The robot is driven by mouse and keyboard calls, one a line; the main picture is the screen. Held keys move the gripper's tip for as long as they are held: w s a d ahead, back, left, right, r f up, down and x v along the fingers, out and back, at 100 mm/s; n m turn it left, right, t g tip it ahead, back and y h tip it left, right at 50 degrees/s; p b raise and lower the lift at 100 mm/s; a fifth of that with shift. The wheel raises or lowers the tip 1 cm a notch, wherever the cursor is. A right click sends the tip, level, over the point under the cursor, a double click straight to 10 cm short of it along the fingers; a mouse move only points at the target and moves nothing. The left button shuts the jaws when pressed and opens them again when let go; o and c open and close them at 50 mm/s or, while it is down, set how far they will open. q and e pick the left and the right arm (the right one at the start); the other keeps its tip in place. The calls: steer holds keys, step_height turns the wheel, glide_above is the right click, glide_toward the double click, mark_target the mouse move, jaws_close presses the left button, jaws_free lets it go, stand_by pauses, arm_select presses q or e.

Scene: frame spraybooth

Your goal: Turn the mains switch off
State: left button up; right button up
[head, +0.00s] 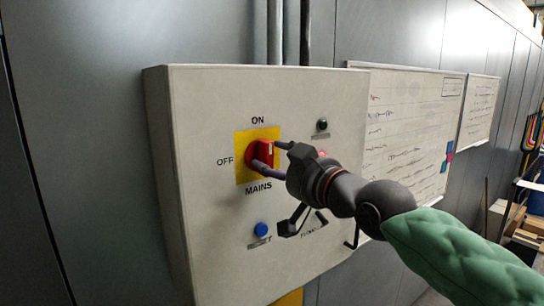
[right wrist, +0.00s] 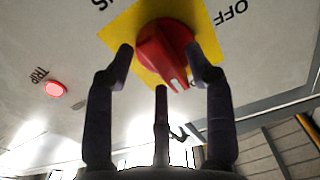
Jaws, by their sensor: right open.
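The mains switch (head: 262,152) is a red rotary knob on a yellow plate, on the front of a pale box. The label ON is above it, OFF to its left and MAINS below. In the right wrist view the knob (right wrist: 165,50) shows between the spread fingertips of the gripper (right wrist: 161,62); contact cannot be told. My left gripper is not in view.
The pale control box (head: 210,265) also carries a dark round fitting (head: 322,124), a blue button (head: 261,229) and a red TRIP light (right wrist: 55,89). A whiteboard (head: 415,120) hangs to the right. Conduits (head: 275,30) rise above the box. Grey wall lies left.

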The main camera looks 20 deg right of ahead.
steer(key=shift+x, duration=0.9)
steer(key=shift+s, duration=0.15)
steer(key=shift+c, duration=0.5)
jaws_close()
